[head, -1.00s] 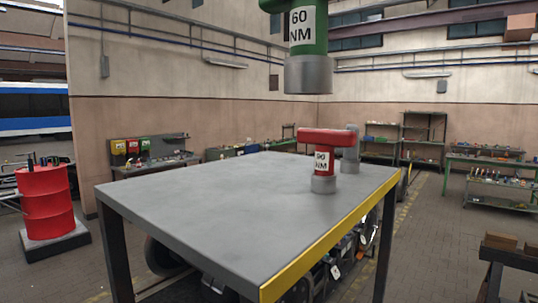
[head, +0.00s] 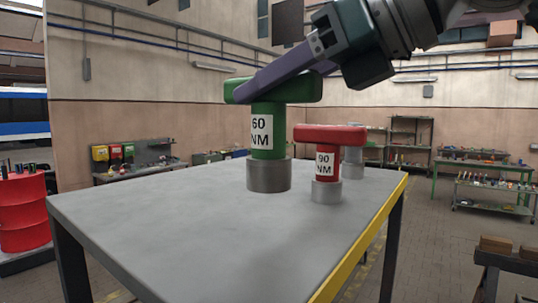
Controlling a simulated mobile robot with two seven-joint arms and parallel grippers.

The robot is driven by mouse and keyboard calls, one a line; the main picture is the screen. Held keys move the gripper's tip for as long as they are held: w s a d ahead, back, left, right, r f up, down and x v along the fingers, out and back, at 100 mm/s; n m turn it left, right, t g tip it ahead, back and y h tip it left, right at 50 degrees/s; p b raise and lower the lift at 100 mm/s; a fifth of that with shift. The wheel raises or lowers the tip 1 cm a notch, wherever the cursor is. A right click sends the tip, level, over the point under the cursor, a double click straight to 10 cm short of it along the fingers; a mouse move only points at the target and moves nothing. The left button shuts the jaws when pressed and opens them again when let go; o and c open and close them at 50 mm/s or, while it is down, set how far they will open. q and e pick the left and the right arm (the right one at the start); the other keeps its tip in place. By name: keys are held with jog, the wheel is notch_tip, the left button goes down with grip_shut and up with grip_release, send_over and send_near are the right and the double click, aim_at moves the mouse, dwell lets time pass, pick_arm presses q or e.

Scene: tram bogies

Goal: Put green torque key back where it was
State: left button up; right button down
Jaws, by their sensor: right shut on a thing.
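The green torque key (head: 268,135) is upright, with a T-shaped head, a "60 NM" label and a grey socket foot. My right gripper (head: 246,92) reaches in from the upper right, with its purple finger along the key's green head. It is shut on this head. The foot is at or just above the grey table top (head: 150,225); I cannot tell whether it touches. The red torque key (head: 326,165), marked "90 NM", stands upright on the table to the right. My left gripper is not in view.
A grey key (head: 353,160) stands behind the red one, partly hidden. The table's right edge is yellow (head: 365,240). The table's left and front parts are bare. A red barrel (head: 22,212) is at the far left; a green-framed bench (head: 485,167) is at the right.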

aim_at(285, 133)
jog(key=shift+f+b, duration=1.3)
jog(key=shift+f, duration=1.4)
jog(key=shift+f, duration=0.15)
jog(key=c, duration=0.5)
grip_release()
